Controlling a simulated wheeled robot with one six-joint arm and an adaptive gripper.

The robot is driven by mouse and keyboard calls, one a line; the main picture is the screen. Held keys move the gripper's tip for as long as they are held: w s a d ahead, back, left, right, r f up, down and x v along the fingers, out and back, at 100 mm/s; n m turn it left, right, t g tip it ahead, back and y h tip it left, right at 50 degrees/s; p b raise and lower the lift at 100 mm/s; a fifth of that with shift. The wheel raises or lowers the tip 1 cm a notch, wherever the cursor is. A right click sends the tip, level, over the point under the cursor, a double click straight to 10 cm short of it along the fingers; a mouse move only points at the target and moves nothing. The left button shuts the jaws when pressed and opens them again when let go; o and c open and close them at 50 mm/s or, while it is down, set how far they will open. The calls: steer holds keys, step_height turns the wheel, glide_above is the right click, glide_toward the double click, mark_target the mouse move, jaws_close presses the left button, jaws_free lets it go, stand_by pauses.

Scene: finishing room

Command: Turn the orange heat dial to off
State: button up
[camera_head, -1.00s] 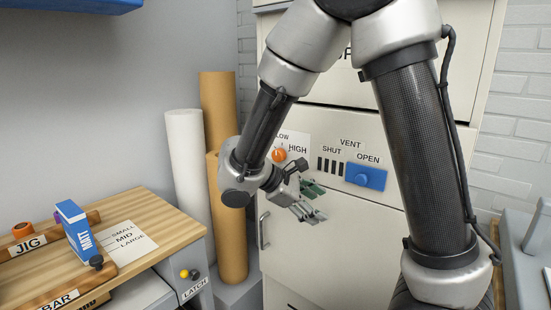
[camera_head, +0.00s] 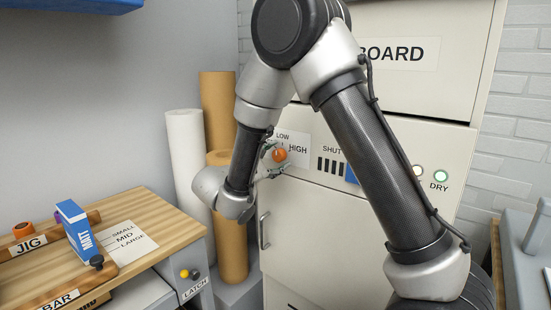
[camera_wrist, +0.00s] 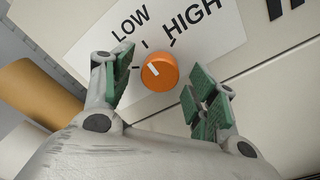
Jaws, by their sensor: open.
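The orange heat dial (camera_wrist: 160,72) sits on a white label plate (camera_wrist: 213,30) marked LOW and HIGH. Its white pointer line slants to the upper left in the wrist view, on the LOW side; the exact mark it meets is unclear. No OFF word shows; part of the plate is hidden by a finger. The dial also shows in the head view (camera_head: 279,155). My gripper (camera_wrist: 163,88) is open, its green-padded fingers on either side of the dial with visible gaps, so they seem not to touch it. In the head view my gripper (camera_head: 273,158) is at the dial.
The cabinet front (camera_head: 330,220) carries the dial, a door handle (camera_head: 264,231), and a blue vent slider (camera_head: 351,174) partly behind my arm. Tall paper rolls (camera_head: 184,150) stand just left of it. A wooden bench (camera_head: 150,208) is at the lower left.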

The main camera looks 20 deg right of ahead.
steer(key=shift+w+d, duration=0.25)
steer(key=shift+d, duration=0.1)
steer(key=c, duration=1)
steer(key=shift+c, duration=0.2)
steer(key=shift+n, duration=0.4)
steer(key=n, duration=1)
steer(key=shift+n+g, duration=0.4)
